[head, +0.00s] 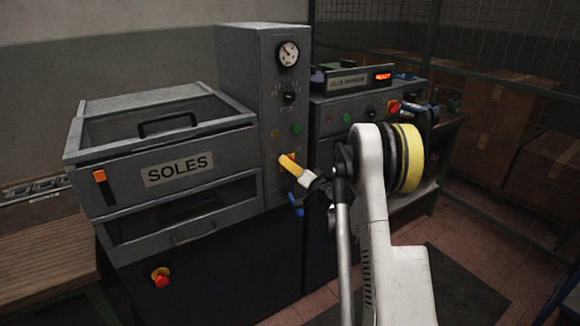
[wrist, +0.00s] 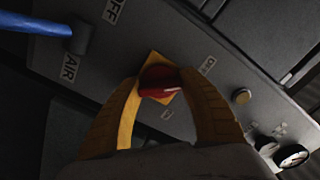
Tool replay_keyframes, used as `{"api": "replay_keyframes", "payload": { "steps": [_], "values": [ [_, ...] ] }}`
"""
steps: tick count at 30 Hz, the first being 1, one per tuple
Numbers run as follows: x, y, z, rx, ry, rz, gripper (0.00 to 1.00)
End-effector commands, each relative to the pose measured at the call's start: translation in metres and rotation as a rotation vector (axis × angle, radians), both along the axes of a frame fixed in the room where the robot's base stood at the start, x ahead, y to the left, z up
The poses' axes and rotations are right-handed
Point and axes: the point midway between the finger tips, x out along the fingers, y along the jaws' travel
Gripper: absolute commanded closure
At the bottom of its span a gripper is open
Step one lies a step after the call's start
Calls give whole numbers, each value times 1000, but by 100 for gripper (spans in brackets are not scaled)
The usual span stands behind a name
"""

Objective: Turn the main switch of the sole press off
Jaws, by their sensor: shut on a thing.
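The sole press (head: 165,150) is a grey machine marked SOLES, at the left of the head view, with a tall control column (head: 262,80). Its main switch is a red knob (wrist: 160,82) on a yellow plate (wrist: 154,58) in the wrist view. My gripper (head: 291,163) is at the lower front of the column, its yellow fingers on both sides of the knob in the wrist view. It is shut on the knob. The knob is mostly hidden in the head view.
A blue air lever (wrist: 35,22) near AIR and OFF labels is close to my gripper. Above are lamps, a selector (head: 289,97) and a gauge (head: 288,54). A red emergency button (head: 161,278) is lower left. A second machine (head: 345,105) with another red switch (head: 394,107) stands right.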

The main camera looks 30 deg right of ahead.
Motion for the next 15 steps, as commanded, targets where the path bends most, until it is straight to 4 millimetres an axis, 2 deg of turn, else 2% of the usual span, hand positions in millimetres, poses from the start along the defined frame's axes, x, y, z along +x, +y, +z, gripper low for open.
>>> {"api": "replay_keyframes", "payload": {
  "steps": [15],
  "values": [
    [1,-1,1,-52,-1,-1,81]
  ]
}}
